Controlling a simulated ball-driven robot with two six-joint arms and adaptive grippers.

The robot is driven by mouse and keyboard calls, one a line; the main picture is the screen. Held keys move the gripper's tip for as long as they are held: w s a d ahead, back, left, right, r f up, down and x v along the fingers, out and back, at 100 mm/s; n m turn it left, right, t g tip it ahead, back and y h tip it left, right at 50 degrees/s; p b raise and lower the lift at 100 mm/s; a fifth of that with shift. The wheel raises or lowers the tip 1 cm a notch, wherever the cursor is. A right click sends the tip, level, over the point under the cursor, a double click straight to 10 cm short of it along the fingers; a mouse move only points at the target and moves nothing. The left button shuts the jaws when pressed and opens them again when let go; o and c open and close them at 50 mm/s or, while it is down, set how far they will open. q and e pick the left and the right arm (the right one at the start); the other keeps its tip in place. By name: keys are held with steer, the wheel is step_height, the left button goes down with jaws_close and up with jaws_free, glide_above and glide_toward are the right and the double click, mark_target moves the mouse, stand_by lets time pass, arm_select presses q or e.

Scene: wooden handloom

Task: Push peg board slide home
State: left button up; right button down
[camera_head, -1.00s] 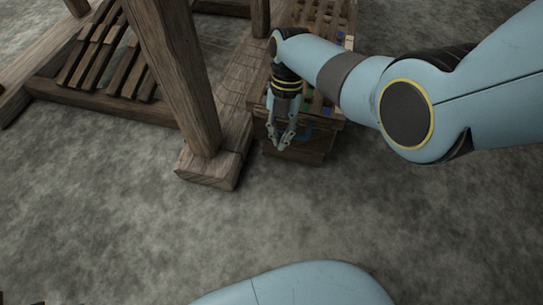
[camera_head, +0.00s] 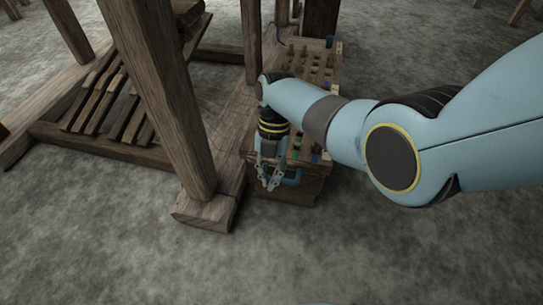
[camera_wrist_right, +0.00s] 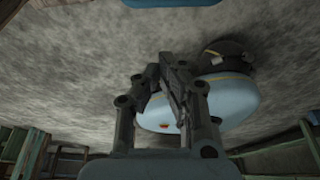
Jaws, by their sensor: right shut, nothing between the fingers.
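The peg board slide (camera_head: 318,68) is a long wooden tray with rows of pegs, on the floor beside the loom's post. Its near end (camera_head: 300,190) faces me and carries a blue handle (camera_head: 293,180). My right gripper (camera_head: 270,187) points down at this near end, just left of the handle. It is shut and empty. Whether it touches the wood I cannot tell. In the right wrist view the fingers (camera_wrist_right: 172,75) are together with nothing between them. My right arm hides part of the board. My left gripper is out of view.
A thick loom post (camera_head: 165,95) stands on a wooden foot (camera_head: 205,210) close left of the gripper. Slanted treadles (camera_head: 105,95) lie farther left. The grey floor (camera_head: 350,255) in front and to the right is clear.

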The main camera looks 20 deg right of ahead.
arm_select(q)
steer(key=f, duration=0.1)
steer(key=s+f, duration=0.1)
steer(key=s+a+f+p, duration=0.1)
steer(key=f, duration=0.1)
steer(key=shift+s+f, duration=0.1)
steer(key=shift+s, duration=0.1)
arm_select(e)
steer(key=v, duration=0.3)
steer(key=shift+d+r, duration=0.1)
steer(key=shift+r, duration=0.2)
